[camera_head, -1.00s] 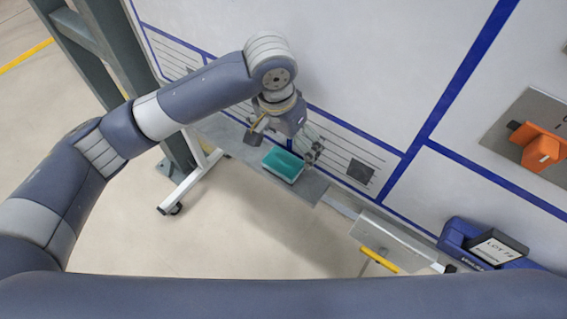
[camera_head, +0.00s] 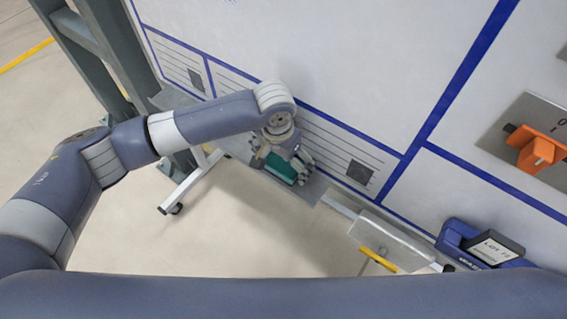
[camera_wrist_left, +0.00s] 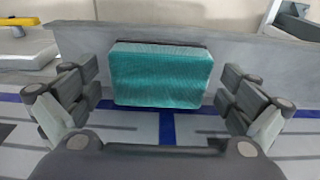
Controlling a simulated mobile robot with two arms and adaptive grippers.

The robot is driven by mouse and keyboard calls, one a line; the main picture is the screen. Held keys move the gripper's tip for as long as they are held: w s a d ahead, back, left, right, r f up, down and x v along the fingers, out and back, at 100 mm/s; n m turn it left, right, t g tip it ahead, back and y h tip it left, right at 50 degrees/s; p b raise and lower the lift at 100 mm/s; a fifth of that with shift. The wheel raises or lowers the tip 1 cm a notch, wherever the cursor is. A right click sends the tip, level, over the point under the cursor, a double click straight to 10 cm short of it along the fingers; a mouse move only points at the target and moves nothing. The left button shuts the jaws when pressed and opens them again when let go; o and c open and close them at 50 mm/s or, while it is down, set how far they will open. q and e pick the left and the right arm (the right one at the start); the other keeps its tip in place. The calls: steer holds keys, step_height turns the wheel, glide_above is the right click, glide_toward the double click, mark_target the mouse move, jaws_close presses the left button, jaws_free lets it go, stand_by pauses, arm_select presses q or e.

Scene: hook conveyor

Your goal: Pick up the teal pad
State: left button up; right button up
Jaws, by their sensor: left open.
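The teal pad (camera_head: 281,168) lies on a narrow grey ledge (camera_head: 312,190) along the white board. In the head view my left gripper (camera_head: 282,170) is down over it and hides part of it. In the left wrist view the teal pad (camera_wrist_left: 160,76) shows nearly whole, centred between the two open fingers of my left gripper (camera_wrist_left: 158,105). A gap shows between the pad and each finger there. My right gripper is not in view.
The white board (camera_head: 350,70) with blue lines stands right behind the ledge. To the right are a tray with a yellow handle (camera_head: 378,261), a blue device (camera_head: 480,243) and an orange switch (camera_head: 537,150). Open floor lies in front.

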mark_target(283, 164)
arm_select(q)
steer(key=shift+f, duration=0.2)
steer(key=c, duration=1.1)
steer(key=shift+r, duration=0.15)
steer(key=shift+r, duration=0.3)
steer(key=r, duration=0.2)
steer(key=shift+s+a+r+b, duration=0.1)
steer(key=shift+s+r+b, duration=0.2)
steer(key=shift+s, duration=0.1)
steer(key=s+a, duration=0.1)
steer(key=s, duration=0.3)
steer(key=s+a+r, duration=0.1)
steer(key=s+a, duration=0.1)
steer(key=s, duration=0.3)
steer(key=s+a+b, duration=0.1)
steer(key=s, duration=0.4)
steer(key=shift+s+a+r, duration=0.15)
steer(key=shift+s+r, duration=0.1)
steer(key=shift+r, duration=0.05)
